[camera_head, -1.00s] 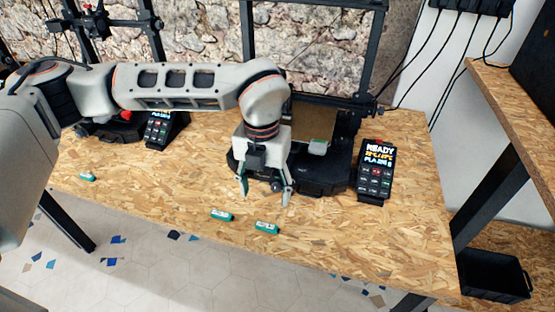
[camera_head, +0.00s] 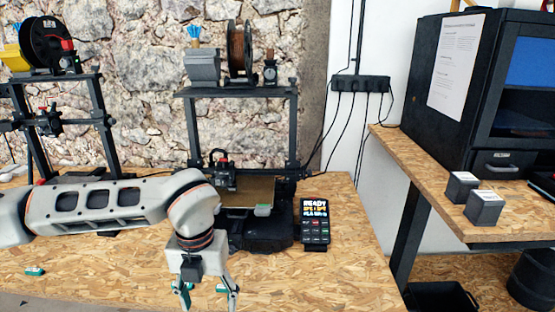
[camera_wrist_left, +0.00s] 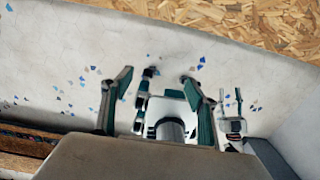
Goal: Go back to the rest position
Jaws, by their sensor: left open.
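My left gripper (camera_head: 208,298) hangs down in front of the nearer printer, low in the head view, with its fingertips apart. Nothing shows between the fingers. In the left wrist view (camera_wrist_left: 160,105) its two dark green fingers stand apart over the tiled floor, with pale machine parts below that I cannot identify for certain. My left arm (camera_head: 110,203) reaches in from the left, bent down at the wrist. My right gripper cannot be made out.
The nearer printer (camera_head: 238,90) stands behind the gripper, with a keypad display (camera_head: 315,222) at its right. A small teal-and-white item (camera_head: 35,270) lies on the wooden table (camera_head: 340,275). Dark boxes (camera_head: 485,206) sit on the right-hand table. The table front right is clear.

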